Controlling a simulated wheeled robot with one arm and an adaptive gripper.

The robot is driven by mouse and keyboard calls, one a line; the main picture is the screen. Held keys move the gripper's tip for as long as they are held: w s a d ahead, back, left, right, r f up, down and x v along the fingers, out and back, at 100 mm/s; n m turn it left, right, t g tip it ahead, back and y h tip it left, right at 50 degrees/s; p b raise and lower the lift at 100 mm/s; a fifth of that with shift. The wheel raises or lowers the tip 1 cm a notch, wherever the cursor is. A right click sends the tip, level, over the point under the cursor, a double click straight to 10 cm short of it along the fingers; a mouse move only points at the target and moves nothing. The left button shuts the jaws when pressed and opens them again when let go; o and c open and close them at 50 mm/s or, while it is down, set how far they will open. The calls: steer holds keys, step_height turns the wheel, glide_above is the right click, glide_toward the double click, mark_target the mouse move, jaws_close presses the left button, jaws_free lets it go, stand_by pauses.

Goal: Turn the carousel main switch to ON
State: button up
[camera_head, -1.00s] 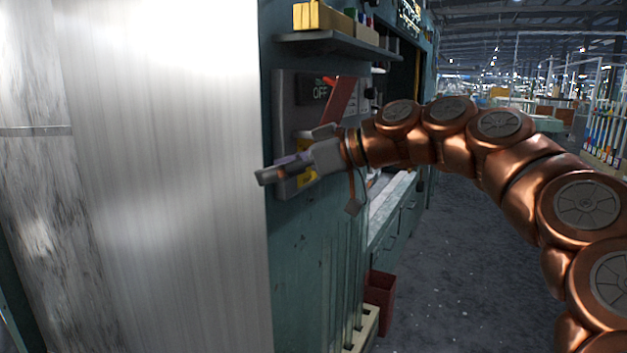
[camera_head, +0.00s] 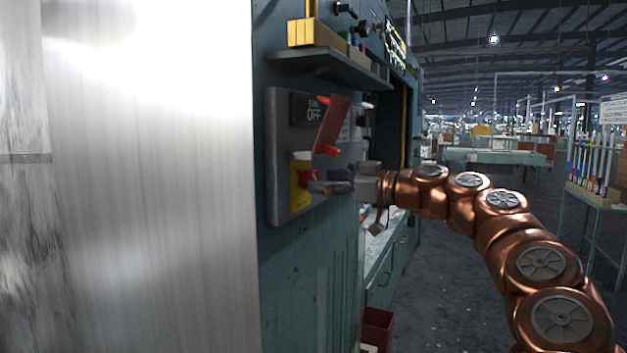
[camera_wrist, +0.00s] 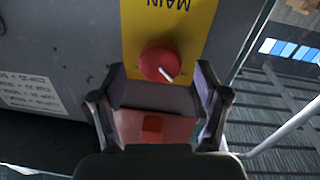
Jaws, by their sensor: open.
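The main switch is a red round knob (camera_wrist: 158,64) with a white pointer line, on a yellow plate (camera_wrist: 191,30) reading MAIN, upside down in the wrist view. The pointer slants to the lower right there. In the head view the knob (camera_head: 306,179) sits on the yellow plate (camera_head: 297,192), low on a grey panel (camera_head: 281,150). My gripper (camera_head: 318,187) is at the knob, coming from the right. In the wrist view its open fingers stand left and right of the knob's near side. I cannot tell whether they touch it.
A red lever (camera_head: 331,124) sticks out above the knob, beside a dark OFF display (camera_head: 312,110). A shelf (camera_head: 325,62) with a yellow block juts out above the panel. A large pale metal surface (camera_head: 150,180) stands at the left.

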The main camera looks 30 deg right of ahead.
steer(key=shift+x, duration=1.45)
steer(key=c, duration=1.2)
steer(key=shift+o, duration=0.2)
